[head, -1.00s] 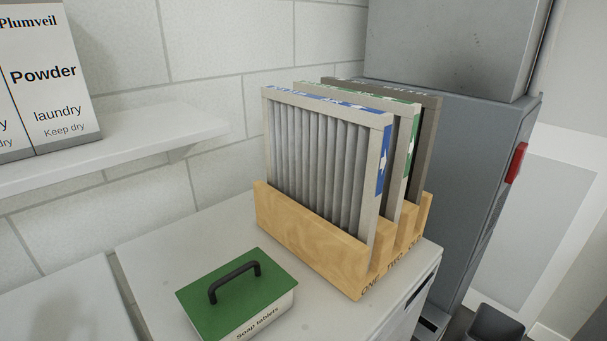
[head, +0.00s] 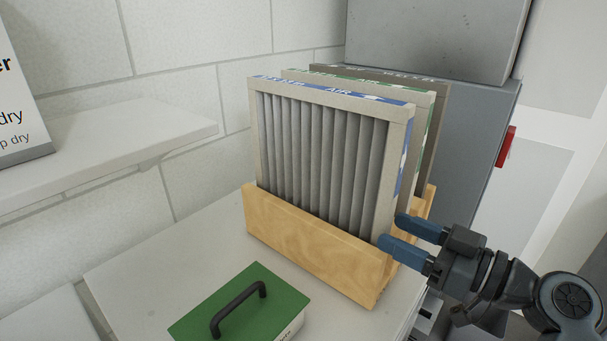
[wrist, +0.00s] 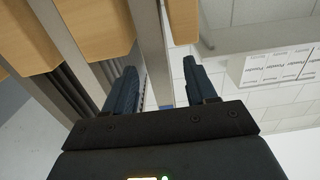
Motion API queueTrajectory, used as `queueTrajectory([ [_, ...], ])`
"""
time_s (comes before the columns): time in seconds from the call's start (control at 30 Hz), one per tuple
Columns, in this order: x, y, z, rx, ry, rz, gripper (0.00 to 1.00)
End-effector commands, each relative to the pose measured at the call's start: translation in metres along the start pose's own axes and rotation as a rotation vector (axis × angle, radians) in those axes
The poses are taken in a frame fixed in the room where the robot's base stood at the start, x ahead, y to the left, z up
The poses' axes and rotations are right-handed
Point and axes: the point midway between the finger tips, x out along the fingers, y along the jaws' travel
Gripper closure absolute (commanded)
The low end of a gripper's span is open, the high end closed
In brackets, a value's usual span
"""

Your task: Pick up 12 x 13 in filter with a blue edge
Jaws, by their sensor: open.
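The filter with the blue edge (head: 320,150) is the front one of three, standing upright in a wooden rack (head: 305,245). It has a pale frame and grey pleats. My gripper (head: 391,229) is open at the filter's right side edge, low down near the rack. One blue finger is on the front side and the other toward the back. In the wrist view, a pale frame edge (wrist: 150,45) runs between the two open fingers (wrist: 160,88); contact cannot be told. The green-edged filter (head: 431,110) and a dark-edged filter (head: 440,100) stand behind.
The rack stands on a white top (head: 150,265). A green-lidded box (head: 275,283) with a black handle is in front. A wall shelf (head: 110,150) is at left, and a grey cabinet (head: 480,140) stands behind the rack.

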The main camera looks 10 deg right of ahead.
Motion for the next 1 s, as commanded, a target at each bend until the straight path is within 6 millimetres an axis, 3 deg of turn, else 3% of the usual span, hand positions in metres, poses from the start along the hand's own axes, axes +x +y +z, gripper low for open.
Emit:
queueTrajectory([
  [0.37, 0.031, 0.001, -0.003, 0.0, 0.001, 0.0, 0.44],
  [0.7, 0.074, 0.003, -0.003, 0.0, 0.0, 0.0, 0.44],
  [1.0, 0.078, 0.003, -0.001, -0.001, 0.0, 0.002, 0.44],
])
